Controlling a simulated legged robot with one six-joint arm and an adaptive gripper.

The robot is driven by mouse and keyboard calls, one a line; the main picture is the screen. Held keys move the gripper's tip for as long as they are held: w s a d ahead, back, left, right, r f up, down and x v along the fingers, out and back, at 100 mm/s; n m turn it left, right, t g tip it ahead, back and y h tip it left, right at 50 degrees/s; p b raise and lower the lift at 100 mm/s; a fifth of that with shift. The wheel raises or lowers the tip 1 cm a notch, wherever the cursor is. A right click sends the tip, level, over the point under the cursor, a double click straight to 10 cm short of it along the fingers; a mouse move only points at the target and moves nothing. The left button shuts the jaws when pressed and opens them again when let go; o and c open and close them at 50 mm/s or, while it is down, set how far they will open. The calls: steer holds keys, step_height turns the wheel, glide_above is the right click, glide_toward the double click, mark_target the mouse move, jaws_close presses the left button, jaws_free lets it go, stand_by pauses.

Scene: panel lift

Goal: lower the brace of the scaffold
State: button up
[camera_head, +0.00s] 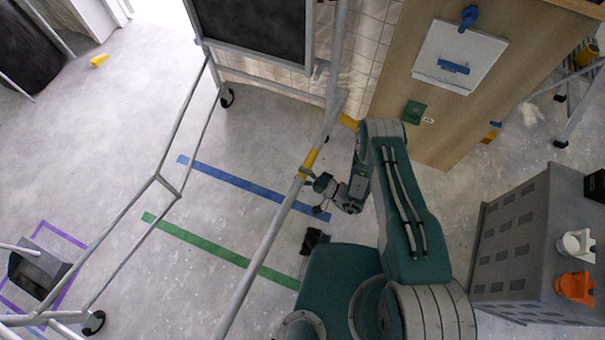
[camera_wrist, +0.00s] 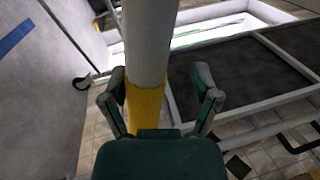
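The scaffold (camera_head: 178,120) is a frame of grey tubes on casters. A long pale tube with a yellow band (camera_head: 309,162), which looks like the brace, runs diagonally through the middle of the head view. My gripper (camera_head: 311,180) is at this tube, by the yellow band. In the wrist view, the yellow-banded tube (camera_wrist: 146,105) passes between the two fingers of my gripper (camera_wrist: 160,80). The fingers stand apart, with a clear gap on the right side. The left finger is close to the tube; I cannot tell whether it touches.
A dark panel (camera_head: 262,25) sits in the scaffold's upper part. A wooden board with a white box (camera_head: 458,57) stands at the upper right. A grey cabinet (camera_head: 520,245) with white and orange items stands at the right. Blue (camera_head: 235,180) and green (camera_head: 210,243) strips mark the floor.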

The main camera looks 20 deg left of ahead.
steer(key=v, duration=1.2)
steer(key=shift+s+d, duration=0.15)
steer(key=shift+d, duration=0.1)
stand_by(0.8)
stand_by(0.5)
steer(key=w+d+r+n+g+h, duration=0.1)
steer(key=w+r+n+g+h, duration=0.15)
steer(key=r, duration=0.75)
steer(key=w+d+r+n+g+h, duration=0.1)
steer(key=w+r+n+g+h, duration=0.15)
steer(key=r, duration=0.85)
steer(key=w+d+r+n+g+h, duration=0.1)
steer(key=r+g+h, duration=0.3)
steer(key=r, duration=0.6)
steer(key=s+d+r+m+t+h, duration=0.1)
steer(key=s+d+r+t+h, duration=0.4)
steer(key=r, duration=0.6)
steer(key=s+d+r+m+t+h, duration=0.2)
steer(key=s+d+r+t+h, duration=0.4)
steer(key=s+d+r, duration=0.3)
steer(key=shift+s+r+t, duration=0.55)
steer(key=shift+r+t, duration=0.15)
steer(key=shift+r, duration=1.05)
steer(key=shift+d, duration=0.1)
